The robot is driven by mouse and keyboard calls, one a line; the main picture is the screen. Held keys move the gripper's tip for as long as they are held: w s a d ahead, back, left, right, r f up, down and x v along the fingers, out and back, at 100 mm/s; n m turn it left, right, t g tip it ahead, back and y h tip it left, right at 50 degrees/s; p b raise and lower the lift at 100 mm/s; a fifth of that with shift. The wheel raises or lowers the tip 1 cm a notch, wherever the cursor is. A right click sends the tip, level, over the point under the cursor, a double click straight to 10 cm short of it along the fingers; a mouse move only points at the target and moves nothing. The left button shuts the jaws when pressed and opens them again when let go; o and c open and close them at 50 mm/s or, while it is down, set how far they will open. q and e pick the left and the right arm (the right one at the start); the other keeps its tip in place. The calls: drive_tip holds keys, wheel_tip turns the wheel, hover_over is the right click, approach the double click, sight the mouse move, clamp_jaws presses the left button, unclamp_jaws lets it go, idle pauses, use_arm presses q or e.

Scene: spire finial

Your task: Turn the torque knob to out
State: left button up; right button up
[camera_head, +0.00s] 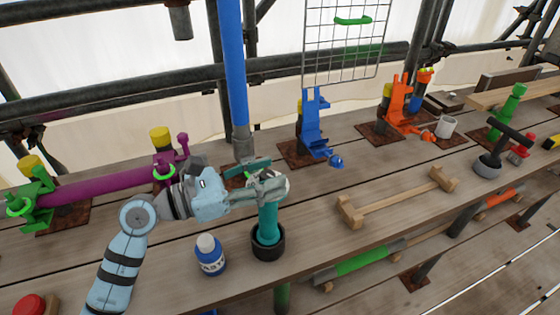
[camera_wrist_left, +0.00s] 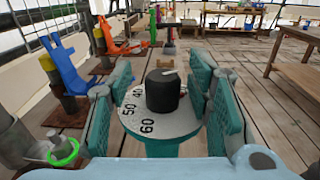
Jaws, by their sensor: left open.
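The torque knob (camera_wrist_left: 163,92) is a black cylinder with a small white pointer on top. It sits on a round grey dial (camera_wrist_left: 147,126) with the numbers 40, 50 and 60 facing me. The dial tops an upright teal body (camera_head: 268,222) standing in a black cup (camera_head: 268,246) on the bench. My left gripper (camera_head: 262,183) is open at the top of this body. In the left wrist view its teal pads stand on both sides of the knob, with gaps showing. In the head view the gripper hides the knob. My right gripper is not in view.
A blue-and-white bottle (camera_head: 210,258) stands just left of the cup. A wooden rack (camera_head: 398,200) lies to the right. A purple tube (camera_head: 105,186) on clamps is at the left, and a blue upright pole (camera_head: 231,75) rises behind. Blue (camera_head: 313,125) and orange (camera_head: 398,105) clamps stand farther back.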

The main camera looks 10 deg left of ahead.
use_arm(q)
drive_tip(key=shift+w+d, duration=0.1)
drive_tip(key=shift+d, duration=0.15)
drive_tip(key=c, duration=0.5)
clamp_jaws()
drive_tip(key=shift+f+m+g+b, duration=0.15)
drive_tip(key=shift+m+g+b, duration=0.15)
drive_tip(key=shift+b, duration=0.35)
drive_tip(key=m+g+h+b, duration=0.2)
drive_tip(key=m+g+b, duration=0.1)
drive_tip(key=g+b, duration=0.1)
drive_tip(key=shift+f+b, duration=0.1)
drive_tip(key=shift+b, duration=0.6)
drive_tip(key=shift+r+m+g+h+b, duration=0.15)
drive_tip(key=shift+m+g+h+b, duration=0.1)
drive_tip(key=shift+m+g+b, duration=0.7)
drive_tip(key=shift+r+m+g+h+b, duration=0.1)
drive_tip(key=shift+m+g+h+b, duration=0.25)
drive_tip(key=shift+g, duration=1)
